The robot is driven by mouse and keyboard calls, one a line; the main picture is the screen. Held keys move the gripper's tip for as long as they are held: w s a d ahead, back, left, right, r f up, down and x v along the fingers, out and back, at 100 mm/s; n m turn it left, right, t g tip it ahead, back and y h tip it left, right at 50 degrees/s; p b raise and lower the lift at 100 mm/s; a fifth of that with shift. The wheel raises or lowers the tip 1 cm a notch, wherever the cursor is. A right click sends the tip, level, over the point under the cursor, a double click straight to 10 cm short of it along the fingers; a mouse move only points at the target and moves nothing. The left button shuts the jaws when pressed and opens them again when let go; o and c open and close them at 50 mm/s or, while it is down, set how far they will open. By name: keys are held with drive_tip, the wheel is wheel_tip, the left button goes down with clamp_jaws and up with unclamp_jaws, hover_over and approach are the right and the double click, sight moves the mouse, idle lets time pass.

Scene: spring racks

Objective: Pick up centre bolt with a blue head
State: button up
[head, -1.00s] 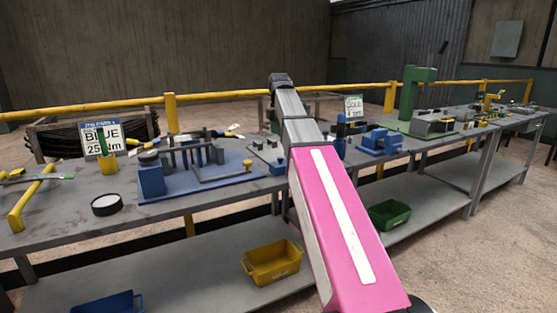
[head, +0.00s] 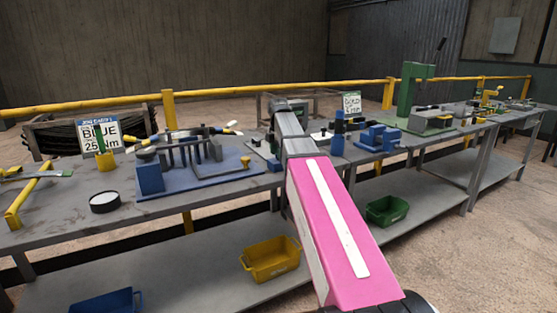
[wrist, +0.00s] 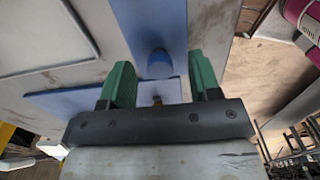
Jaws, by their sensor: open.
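My gripper (wrist: 160,74) shows in the wrist view with its two green fingers apart and nothing held between them. A round blue head (wrist: 160,62), probably that of the centre bolt, shows between and just beyond the fingers, beside a blue plate (wrist: 150,22). I cannot tell how far below the fingers it is. In the head view my pink arm reaches over the bench (head: 60,215), and its far end hides the spot beneath it. I cannot make out the bolt there.
A blue fixture with upright posts (head: 205,182) stands left of my arm. A blue post (head: 338,135) and a blue vice-like block (head: 378,138) stand to its right. A yellow rail (head: 230,92) runs behind the bench. Yellow (head: 270,262) and green (head: 387,212) bins sit on the shelf below.

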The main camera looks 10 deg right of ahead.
drive_tip(key=shift+f, duration=0.2)
drive_tip(key=c, duration=0.9)
drive_tip(key=shift+r, duration=0.15)
